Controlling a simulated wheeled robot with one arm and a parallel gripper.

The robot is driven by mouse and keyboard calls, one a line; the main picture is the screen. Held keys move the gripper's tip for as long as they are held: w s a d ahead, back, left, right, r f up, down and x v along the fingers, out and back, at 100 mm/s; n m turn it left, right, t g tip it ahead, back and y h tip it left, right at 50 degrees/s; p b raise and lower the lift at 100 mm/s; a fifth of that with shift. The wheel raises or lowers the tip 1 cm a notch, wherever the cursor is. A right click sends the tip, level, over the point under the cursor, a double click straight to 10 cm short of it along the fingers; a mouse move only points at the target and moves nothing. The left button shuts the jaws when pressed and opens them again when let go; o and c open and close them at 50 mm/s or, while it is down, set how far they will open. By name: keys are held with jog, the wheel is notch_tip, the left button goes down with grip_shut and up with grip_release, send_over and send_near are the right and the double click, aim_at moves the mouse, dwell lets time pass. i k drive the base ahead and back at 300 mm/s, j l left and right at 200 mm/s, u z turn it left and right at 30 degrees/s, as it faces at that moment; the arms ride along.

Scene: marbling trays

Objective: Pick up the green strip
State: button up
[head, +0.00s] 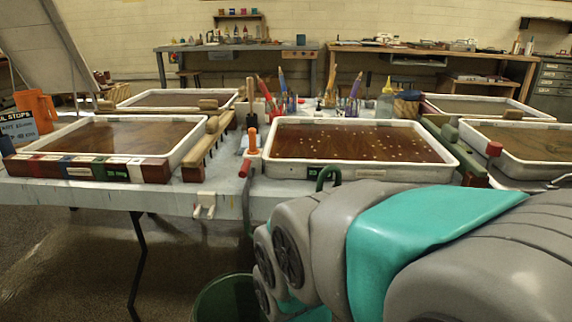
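I cannot tell for sure which thing is the green strip. A long green bar (440,132) lies between the middle tray and the right tray. A green patch (116,171) is also part of the striped bar along the front of the left white tray (197,150). My own grey and teal arm fills the lower right and hides the table edge there. My gripper is not in view.
A comb-like wooden bar (208,145) lies beside the left tray. An orange-handled tool (252,138) stands near the middle tray. Jars with brushes stand behind it. An orange jug (36,114) is far left. A dark green bin (226,300) stands on the floor below.

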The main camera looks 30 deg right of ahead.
aim_at(448, 137)
jog(key=z, duration=1.75)
